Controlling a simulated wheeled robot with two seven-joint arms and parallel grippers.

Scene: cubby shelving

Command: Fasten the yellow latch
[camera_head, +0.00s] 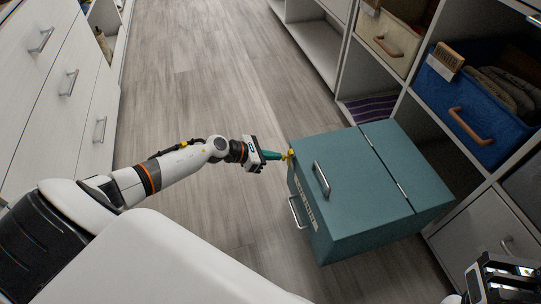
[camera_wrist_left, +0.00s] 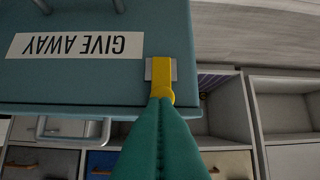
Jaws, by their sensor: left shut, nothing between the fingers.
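The teal box (camera_head: 350,220) stands at the shelving, its lid lying level on top with a hinge line across it. The yellow latch (camera_head: 290,154) is on the box's front near its left top corner. In the left wrist view the yellow latch (camera_wrist_left: 163,72) lies over a grey plate, beside the upside-down GIVE AWAY label (camera_wrist_left: 75,45). My left gripper (camera_head: 281,155) has its green fingers together and empty. Its fingertips (camera_wrist_left: 160,100) are at the latch's end and seem to touch it, hiding part of it. My right gripper (camera_head: 503,268) is partly cut off at the lower right; its jaw state is unclear.
Cubby shelves line the right, with a blue bin (camera_head: 470,105) and a cream bin (camera_head: 388,40). White drawers (camera_head: 55,90) stand at the left. The wooden floor (camera_head: 210,80) between is clear. Handles (camera_head: 321,180) stick out from the box.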

